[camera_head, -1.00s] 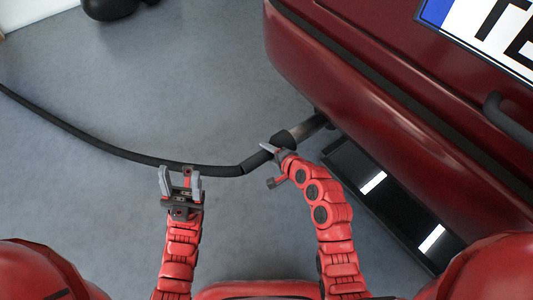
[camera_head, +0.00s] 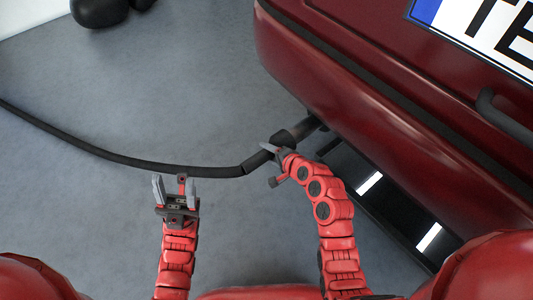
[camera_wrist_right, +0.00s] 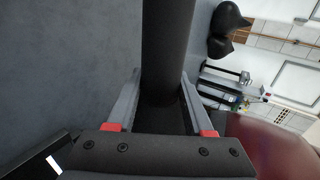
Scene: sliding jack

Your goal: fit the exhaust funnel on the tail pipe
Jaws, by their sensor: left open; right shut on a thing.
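The exhaust funnel (camera_head: 256,160) is the thick dark end piece of a black hose (camera_head: 120,159). It points up and right at the tail pipe (camera_head: 306,127), a metal stub under the car's rear. The funnel's mouth is at or close to the pipe's end; I cannot tell whether it is around it. My right gripper (camera_head: 270,150) is shut on the funnel and partly hides it. In the right wrist view, a dark cylinder (camera_wrist_right: 167,45) lies between the fingers. My left gripper (camera_head: 175,186) is open and empty, just below the hose in the head view.
The dark red car (camera_head: 370,100) fills the upper right, its bumper just above the pipe. A black panel with bright reflections (camera_head: 400,212) lies on the floor beneath it. A black object (camera_head: 98,10) stands at the top left. The grey floor (camera_head: 80,210) is clear at left.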

